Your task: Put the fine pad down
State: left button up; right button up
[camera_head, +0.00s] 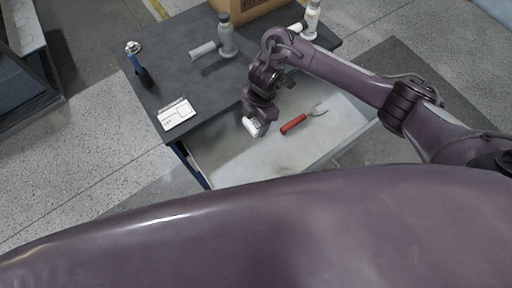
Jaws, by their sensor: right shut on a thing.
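My right gripper (262,124) reaches in from the right and points down over the open drawer (222,168). It is shut on a small white block with dark marks, which looks like the fine pad (251,125). The pad is near the drawer's back left part, by the edge of the grey tabletop (215,90). I cannot tell whether it touches the drawer floor. The gripper partly hides the pad. My left gripper is not in view.
A red-handled tool (294,124) lies in the drawer right of the gripper. On the tabletop are a white card or box (176,114), a blue-handled tool (138,68), grey fittings (226,38) and a cardboard box (245,8). The drawer's front left is clear.

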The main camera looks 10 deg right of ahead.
jog(key=b, duration=0.9)
send_over(255, 151)
notch_tip(255, 151, down, 13)
jog(key=shift+d+f+p, duration=0.2)
jog(key=shift+f+p, duration=0.1)
jog(key=shift+f, duration=0.75)
jog(key=shift+w+f, duration=0.1)
jog(key=shift+f, duration=2.15)
jog(key=shift+f, duration=0.1)
jog(key=o, duration=0.9)
jog(key=shift+b, duration=0.3)
